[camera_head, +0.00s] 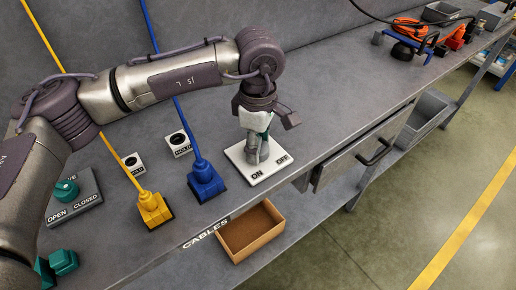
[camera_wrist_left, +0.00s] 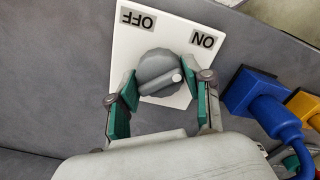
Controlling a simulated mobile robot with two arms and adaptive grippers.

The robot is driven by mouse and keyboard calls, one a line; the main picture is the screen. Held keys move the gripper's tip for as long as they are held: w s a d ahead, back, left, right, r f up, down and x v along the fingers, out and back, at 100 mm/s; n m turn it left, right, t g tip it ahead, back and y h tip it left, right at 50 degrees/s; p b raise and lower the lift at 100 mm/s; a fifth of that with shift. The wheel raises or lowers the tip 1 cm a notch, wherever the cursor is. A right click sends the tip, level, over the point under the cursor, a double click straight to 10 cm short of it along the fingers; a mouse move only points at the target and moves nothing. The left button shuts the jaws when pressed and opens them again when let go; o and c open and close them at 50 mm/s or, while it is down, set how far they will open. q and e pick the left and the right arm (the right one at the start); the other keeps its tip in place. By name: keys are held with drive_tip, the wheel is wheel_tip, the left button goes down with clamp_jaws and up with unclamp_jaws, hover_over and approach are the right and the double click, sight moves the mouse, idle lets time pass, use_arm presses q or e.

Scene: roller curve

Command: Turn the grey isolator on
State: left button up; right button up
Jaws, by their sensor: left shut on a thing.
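The grey isolator is a round grey knob (camera_wrist_left: 158,68) on a white plate (camera_wrist_left: 122,40) with ON and OFF labels. In the left wrist view the labels are upside down, ON at upper right and OFF at upper left. A small pale mark sits on the right side of the knob. In the head view the plate (camera_head: 273,173) lies on the bench, and the gripper partly hides the knob. My left gripper (camera_head: 258,150) reaches down over it. Its green-padded fingers (camera_wrist_left: 160,88) are shut on the knob, one on each side. My right gripper is not in view.
A blue plug (camera_head: 206,182) and a yellow plug (camera_head: 154,209) with upright cables stand left of the plate. Further left is a teal knob (camera_head: 66,191) marked OPEN and CLOSED. A cardboard box (camera_head: 250,236) sits below the bench edge.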

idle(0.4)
use_arm(q)
drive_tip(key=o, duration=1.1)
drive_tip(key=shift+o, duration=0.2)
wheel_tip(320, 180, up, 12)
